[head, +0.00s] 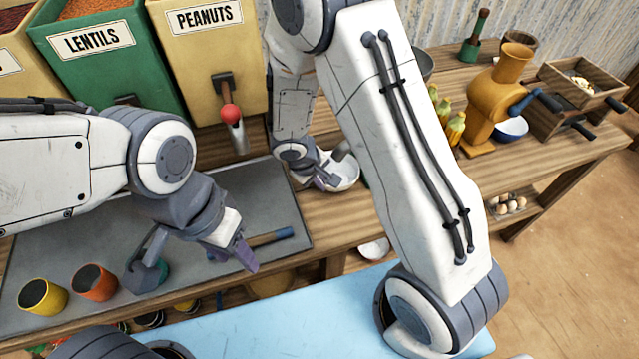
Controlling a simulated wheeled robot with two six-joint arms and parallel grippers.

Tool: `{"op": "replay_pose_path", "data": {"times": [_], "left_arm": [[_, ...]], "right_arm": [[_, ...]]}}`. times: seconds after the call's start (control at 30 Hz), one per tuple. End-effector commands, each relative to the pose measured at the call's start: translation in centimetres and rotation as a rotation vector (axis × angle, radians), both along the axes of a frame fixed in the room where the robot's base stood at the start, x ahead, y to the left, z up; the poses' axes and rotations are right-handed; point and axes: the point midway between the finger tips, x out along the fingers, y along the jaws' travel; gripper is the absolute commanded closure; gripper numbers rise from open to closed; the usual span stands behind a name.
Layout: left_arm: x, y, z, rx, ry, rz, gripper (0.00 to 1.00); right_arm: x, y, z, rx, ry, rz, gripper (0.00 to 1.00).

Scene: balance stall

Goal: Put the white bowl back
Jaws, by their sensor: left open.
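A white round dish or bowl (345,176) is on the wooden counter, partly hidden behind my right arm. My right gripper (326,183) is at its left edge; I cannot tell whether the fingers are closed on it. A second small white bowl (374,250) shows lower down, below the counter's front edge, partly covered by my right arm. My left gripper (240,253), with purple fingertips, is open and empty above the front of the grey mat, close to a blue-ended stick.
The grey mat (60,240) carries a yellow cup (42,297), an orange cup (94,283) and a dark teal item (146,275). Bins for lentils (100,60) and peanuts (205,60) stand behind. The orange mill (490,105) and wooden drawers (575,90) are at right.

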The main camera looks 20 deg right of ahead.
Motion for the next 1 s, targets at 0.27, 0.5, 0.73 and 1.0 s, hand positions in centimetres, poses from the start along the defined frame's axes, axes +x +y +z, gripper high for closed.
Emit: {"op": "replay_pose_path", "data": {"times": [0.27,0.5,0.73,1.0], "left_arm": [[0.0,0.0,-0.2,-0.001,-0.001,0.0,0.5],[0.0,0.0,-0.3,-0.001,-0.001,0.0,0.5],[0.0,0.0,-0.3,-0.001,-0.001,0.0,0.5],[0.0,0.0,0.8,-0.001,-0.001,0.0,0.5]], "right_arm": [[0.1,0.1,-0.3,0.001,-0.002,0.003,1.0],[0.0,0.0,-0.4,0.001,-0.002,0.001,0.66],[0.0,-0.1,-0.3,0.001,-0.001,-0.001,0.66],[-0.3,0.9,2.7,0.001,-0.007,0.001,0.66]]}}
